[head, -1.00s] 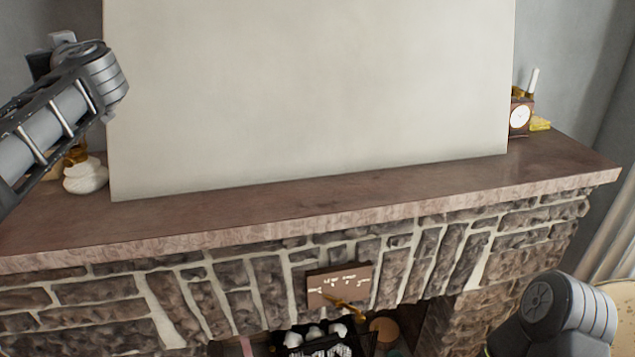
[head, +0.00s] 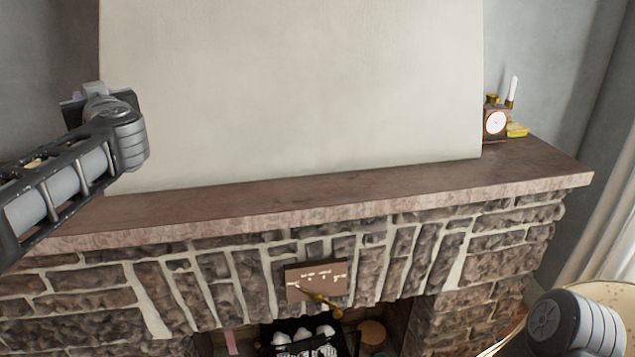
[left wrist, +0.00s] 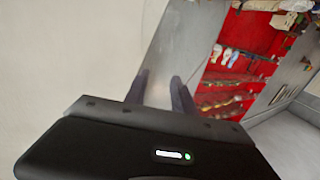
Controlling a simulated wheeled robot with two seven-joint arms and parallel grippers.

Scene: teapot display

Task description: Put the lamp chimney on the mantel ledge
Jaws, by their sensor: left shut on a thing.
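The mantel ledge (head: 330,198) is a long brown stone shelf that runs across the head view below a pale chimney breast. My left gripper (left wrist: 160,84) is shut on a pale grey, see-through shape (left wrist: 159,95) between its fingers in the left wrist view, which looks like the lamp chimney; its outline is hard to make out. In the head view, my left wrist is raised in front of the ledge's left part, and its fingers and load are hidden. My right arm shows at the lower right, its gripper out of view.
A clock (head: 495,124), a white candle (head: 512,89) and a yellow object (head: 517,130) stand at the ledge's right end. The ledge's middle is bare. A small sign (head: 316,281) hangs on the stonework below. The left wrist view shows red shelves (left wrist: 240,70) with several objects.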

